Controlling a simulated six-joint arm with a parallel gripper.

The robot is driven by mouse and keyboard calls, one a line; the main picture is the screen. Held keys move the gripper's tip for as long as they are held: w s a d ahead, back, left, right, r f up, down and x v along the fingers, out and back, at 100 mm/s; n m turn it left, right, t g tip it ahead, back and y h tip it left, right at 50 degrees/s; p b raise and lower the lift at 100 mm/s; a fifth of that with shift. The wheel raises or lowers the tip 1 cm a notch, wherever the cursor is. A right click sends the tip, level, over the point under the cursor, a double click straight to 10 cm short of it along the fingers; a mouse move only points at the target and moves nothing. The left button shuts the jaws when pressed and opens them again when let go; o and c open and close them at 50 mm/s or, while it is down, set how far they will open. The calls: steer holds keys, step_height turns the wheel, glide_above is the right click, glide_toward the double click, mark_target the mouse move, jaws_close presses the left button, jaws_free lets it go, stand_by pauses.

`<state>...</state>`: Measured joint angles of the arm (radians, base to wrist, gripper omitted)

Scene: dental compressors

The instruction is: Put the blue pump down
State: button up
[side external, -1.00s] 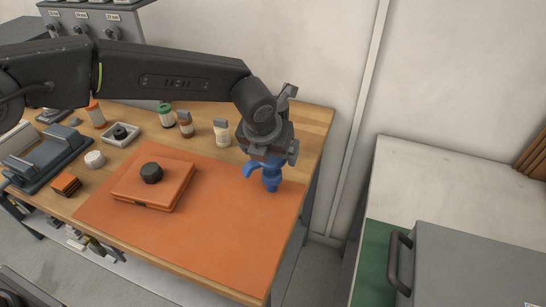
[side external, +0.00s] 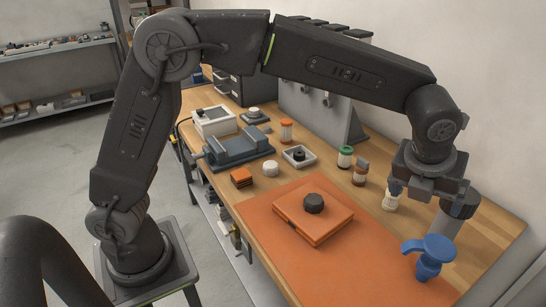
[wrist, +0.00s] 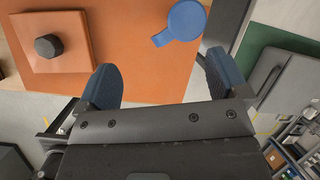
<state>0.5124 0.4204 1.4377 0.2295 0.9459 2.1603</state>
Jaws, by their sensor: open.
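The blue pump (side external: 429,256) stands upright on the right part of the orange mat (side external: 375,262), its round top up and its spout pointing left. My gripper (side external: 430,194) is above and behind it in the side view, apart from it. In the wrist view the pump (wrist: 184,21) lies ahead of the fingertips, clear of both. My gripper (wrist: 160,68) is open there, with nothing between its blue-grey fingers.
An orange case (side external: 313,220) with a black knob (side external: 314,203) lies on the mat. A cream bottle (side external: 391,203), a brown bottle (side external: 360,174) and a green-capped jar (side external: 345,157) stand behind. The mat's front is clear.

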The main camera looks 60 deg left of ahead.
steer(key=s+a+r+n, duration=0.3)
steer(key=s+a+n, duration=0.2)
steer(key=a+n, duration=0.2)
steer(key=s+a+r+n, duration=0.4)
steer(key=s+a+n, duration=0.1)
steer(key=a+n, duration=0.2)
steer(key=s+a+f+n, duration=0.2)
steer(key=s+a+n, duration=0.2)
steer(key=s+n, duration=0.3)
steer(key=s+a+f+n+t, duration=0.1)
steer(key=s+a+f+n, duration=0.1)
steer(key=s+a+n, duration=0.2)
steer(key=s+n, duration=0.3)
steer(key=n, duration=0.3)
steer(key=shift+s+a+f+n, duration=0.15)
steer(key=shift+s+f+n, duration=0.15)
steer(key=shift+s+n, duration=0.1)
